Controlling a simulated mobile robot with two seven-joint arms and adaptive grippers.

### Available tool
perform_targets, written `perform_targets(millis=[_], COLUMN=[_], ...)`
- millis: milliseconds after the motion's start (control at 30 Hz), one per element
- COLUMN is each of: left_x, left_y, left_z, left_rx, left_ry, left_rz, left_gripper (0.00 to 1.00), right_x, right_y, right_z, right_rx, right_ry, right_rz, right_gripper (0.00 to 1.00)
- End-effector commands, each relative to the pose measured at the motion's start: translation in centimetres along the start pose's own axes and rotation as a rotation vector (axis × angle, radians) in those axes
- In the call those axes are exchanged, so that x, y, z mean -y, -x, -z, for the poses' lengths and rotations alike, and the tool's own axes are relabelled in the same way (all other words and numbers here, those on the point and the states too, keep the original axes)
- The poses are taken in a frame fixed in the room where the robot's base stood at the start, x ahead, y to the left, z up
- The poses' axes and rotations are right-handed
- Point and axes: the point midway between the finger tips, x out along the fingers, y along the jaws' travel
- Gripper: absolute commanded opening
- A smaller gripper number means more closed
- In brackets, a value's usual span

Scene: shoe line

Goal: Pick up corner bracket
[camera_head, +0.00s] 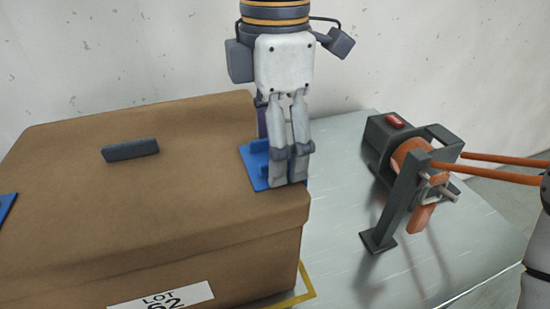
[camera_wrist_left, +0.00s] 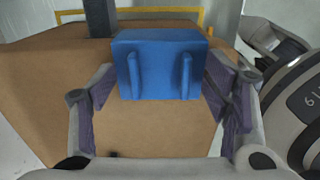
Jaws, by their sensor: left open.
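The blue corner bracket (camera_head: 254,167) lies on top of the brown cardboard box, near its right edge. It is a flat plate with raised ribs, and part of it is hidden behind my left gripper in the head view. My left gripper (camera_head: 291,184) points down at the bracket's right side. In the left wrist view the bracket (camera_wrist_left: 158,62) fills the upper middle, and my left gripper (camera_wrist_left: 164,84) is open. Its two purple-padded fingers stand on either side of the bracket's near part. I cannot tell if they touch it.
The box (camera_head: 120,215) has a dark grey bar (camera_head: 130,149) on its lid and another blue piece (camera_head: 5,205) at the left edge. To its right, a dark machine with an orange roller (camera_head: 409,160) stands on the metal table (camera_head: 345,165). Orange rods extend rightward from the machine.

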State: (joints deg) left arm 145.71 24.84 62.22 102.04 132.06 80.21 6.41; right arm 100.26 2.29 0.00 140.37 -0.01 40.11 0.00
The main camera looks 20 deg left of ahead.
Motion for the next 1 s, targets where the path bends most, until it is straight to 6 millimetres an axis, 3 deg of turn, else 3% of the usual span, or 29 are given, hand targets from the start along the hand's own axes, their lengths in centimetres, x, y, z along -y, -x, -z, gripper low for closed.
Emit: perform_targets(millis=[100, 133, 333, 367, 733, 867, 1000], left_x=[0.0, 0.0, 0.0, 0.0, 0.0, 0.0, 2.2], left_y=[0.1, 0.1, 0.1, 0.1, 0.8, 3.0, 6.0], left_z=[0.0, 0.0, 0.0, 0.0, -0.1, -0.1, 0.4], left_rx=[0.001, 0.001, 0.001, 0.001, 0.003, 0.004, 0.005], left_ry=[0.0, 0.0, 0.0, 0.0, 0.001, 0.0, -0.003], left_rz=[-0.001, -0.001, 0.0, 0.0, -0.001, -0.002, -0.005], left_gripper=[0.7, 0.65, 0.2, 0.18, 0.18, 0.18, 0.18], right_x=[0.0, 0.0, 0.0, 0.0, 0.0, 0.0, 0.0], right_y=[0.0, 0.0, 0.0, 0.0, 0.0, 0.0, 0.0], right_z=[0.0, 0.0, 0.0, 0.0, 0.0, 0.0, 0.0], right_rx=[-0.001, -0.001, 0.0, 0.0, 0.001, 0.001, -0.001], right_ry=[0.0, 0.0, 0.0, 0.0, 0.0, 0.0, 0.0], right_rz=[0.0, 0.0, 0.0, 0.0, 0.0, 0.0, 0.0], right_gripper=[0.48, 0.48, 0.48, 0.48, 0.48, 0.48, 0.48])
